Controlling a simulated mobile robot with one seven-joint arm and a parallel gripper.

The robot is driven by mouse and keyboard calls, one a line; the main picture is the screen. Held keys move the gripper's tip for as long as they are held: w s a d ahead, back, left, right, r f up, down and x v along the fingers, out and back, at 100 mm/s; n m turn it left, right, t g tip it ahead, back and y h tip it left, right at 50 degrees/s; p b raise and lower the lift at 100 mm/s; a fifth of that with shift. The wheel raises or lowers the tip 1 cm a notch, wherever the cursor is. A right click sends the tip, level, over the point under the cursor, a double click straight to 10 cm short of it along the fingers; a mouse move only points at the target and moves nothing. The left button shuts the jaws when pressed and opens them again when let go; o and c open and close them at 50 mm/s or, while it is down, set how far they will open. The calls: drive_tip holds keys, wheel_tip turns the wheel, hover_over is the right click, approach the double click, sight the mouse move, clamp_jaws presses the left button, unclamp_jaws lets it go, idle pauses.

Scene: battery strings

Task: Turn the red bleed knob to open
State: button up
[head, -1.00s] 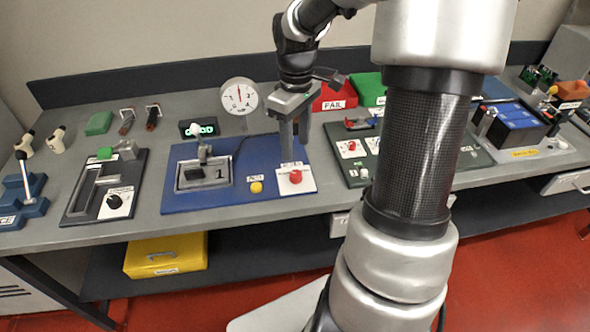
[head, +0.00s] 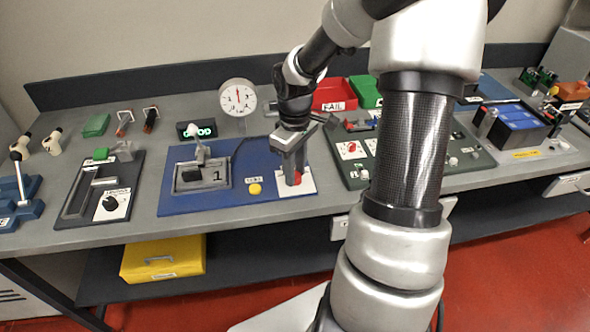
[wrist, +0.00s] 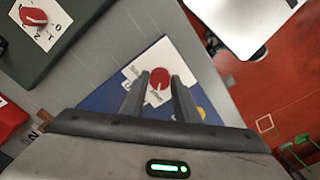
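The red bleed knob (wrist: 160,78) sits on a white label plate (wrist: 150,62) at the right end of the blue panel (head: 225,199). In the head view the knob (head: 297,179) is partly hidden behind my fingers. My gripper (head: 294,178) points down over the knob. In the wrist view my gripper (wrist: 160,84) is open, with one finger on each side of the knob and gaps between. I cannot tell whether the fingertips reach down to the knob's height.
A yellow button (head: 255,189) is on the blue panel left of the knob. A clamp fixture (head: 202,172) and a dial gauge (head: 238,97) stand further left. A green panel with another red knob (head: 351,149) lies to the right. A red FAIL bin (head: 335,93) stands behind.

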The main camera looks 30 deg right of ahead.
drive_tip(key=c, duration=0.5)
drive_tip(key=shift+c, duration=0.2)
drive_tip(key=shift+m, duration=0.4)
drive_tip(key=m, duration=0.3)
drive_tip(key=shift+m, duration=0.3)
drive_tip(key=m, duration=0.3)
drive_tip(key=shift+m+b, duration=0.4)
drive_tip(key=m, duration=0.5)
drive_tip(key=shift+m+p, duration=0.4)
drive_tip(key=shift+m, duration=2)
